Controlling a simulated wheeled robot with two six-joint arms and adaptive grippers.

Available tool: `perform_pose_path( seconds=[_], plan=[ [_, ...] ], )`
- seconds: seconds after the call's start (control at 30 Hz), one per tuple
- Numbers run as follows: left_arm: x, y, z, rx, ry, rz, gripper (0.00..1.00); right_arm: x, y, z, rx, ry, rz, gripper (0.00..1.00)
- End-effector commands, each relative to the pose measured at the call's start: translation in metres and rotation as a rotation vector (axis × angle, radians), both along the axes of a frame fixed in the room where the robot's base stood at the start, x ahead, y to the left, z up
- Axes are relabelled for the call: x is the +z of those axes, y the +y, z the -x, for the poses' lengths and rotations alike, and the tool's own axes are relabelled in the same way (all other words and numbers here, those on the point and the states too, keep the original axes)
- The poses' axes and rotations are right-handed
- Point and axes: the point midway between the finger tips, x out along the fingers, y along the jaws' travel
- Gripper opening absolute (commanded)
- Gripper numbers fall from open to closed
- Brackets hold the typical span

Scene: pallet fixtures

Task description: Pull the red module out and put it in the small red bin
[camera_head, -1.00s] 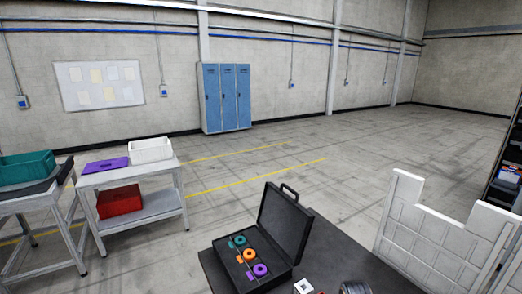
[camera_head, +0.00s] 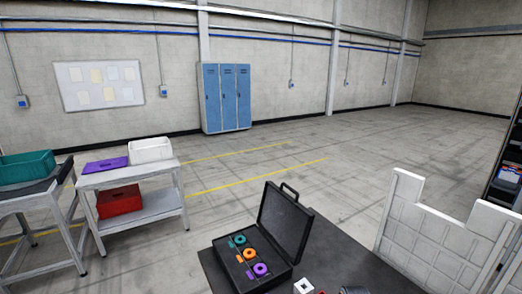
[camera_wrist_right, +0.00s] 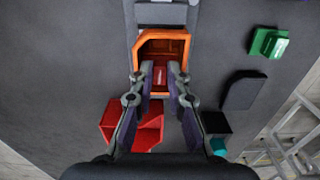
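In the right wrist view a red module (camera_wrist_right: 160,77) with a pale label sits inside an orange-framed opening (camera_wrist_right: 161,38). My right gripper (camera_wrist_right: 160,80) is open, its fingertips apart on either side of the module at the near edge of the frame. Whether a finger touches the module is hard to tell. A small red bin (camera_wrist_right: 149,137) shows below the frame, partly hidden behind my left-hand finger. My left gripper is not in view.
A green block (camera_wrist_right: 268,42), a dark flat piece (camera_wrist_right: 243,91) and a black bin (camera_wrist_right: 216,122) lie to the right in the wrist view. An open black case (camera_head: 245,262) with coloured rings stands on the dark table. A white panel (camera_head: 430,240) stands at right.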

Motion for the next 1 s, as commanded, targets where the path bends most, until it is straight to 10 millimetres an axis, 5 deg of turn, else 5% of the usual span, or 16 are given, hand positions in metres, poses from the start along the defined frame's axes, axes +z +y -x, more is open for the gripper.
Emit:
perform_pose_path(
  seconds=[0.77,0.9,1.0],
  plan=[
    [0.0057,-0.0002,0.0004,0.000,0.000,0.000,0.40,0.0027,0.0001,0.0004,0.000,0.001,0.000,0.17],
    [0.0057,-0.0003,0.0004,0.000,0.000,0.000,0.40,0.0028,0.0001,0.0004,0.000,0.001,0.000,0.00],
    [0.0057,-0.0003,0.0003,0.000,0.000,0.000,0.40,0.0029,0.0002,0.0003,0.000,0.001,0.000,0.00]
  ],
)
